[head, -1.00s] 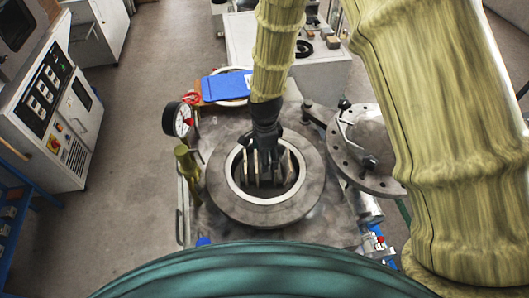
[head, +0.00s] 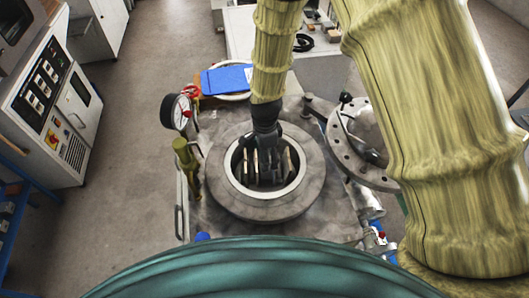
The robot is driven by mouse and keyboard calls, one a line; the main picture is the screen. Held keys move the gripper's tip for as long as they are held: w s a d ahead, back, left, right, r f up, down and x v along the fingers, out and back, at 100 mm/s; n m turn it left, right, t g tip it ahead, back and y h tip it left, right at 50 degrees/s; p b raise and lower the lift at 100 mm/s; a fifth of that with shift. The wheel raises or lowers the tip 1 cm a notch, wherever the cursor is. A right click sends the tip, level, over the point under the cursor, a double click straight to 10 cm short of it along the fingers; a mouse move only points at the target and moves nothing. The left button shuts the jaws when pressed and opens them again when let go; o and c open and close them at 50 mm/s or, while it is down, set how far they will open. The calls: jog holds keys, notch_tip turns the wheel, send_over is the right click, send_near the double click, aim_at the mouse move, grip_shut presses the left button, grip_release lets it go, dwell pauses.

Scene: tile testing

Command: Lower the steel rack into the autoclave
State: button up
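The autoclave (head: 225,203) is a round grey vessel with a wide flange and a pale inner ring around its open mouth. The steel rack (head: 250,174), with upright tile-like plates, shows inside that mouth, below or near the ring's level. My gripper (head: 266,150) points down over the mouth, at the top of the rack. Its fingertips are dark and overlap the rack, so their grip is not clear. The rack's lower part is hidden in the dark bore.
The round bolted lid (head: 353,165) is swung out to the right of the mouth. A pressure gauge (head: 176,111) and a brass valve (head: 184,155) stand at the left. A blue folder (head: 227,79) lies behind. A control cabinet (head: 55,110) is far left.

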dwell(0.4)
jog(key=shift+f+b, duration=2.25)
jog(key=shift+f, duration=3.4)
jog(key=o, duration=1.9)
jog(key=shift+c, duration=0.2)
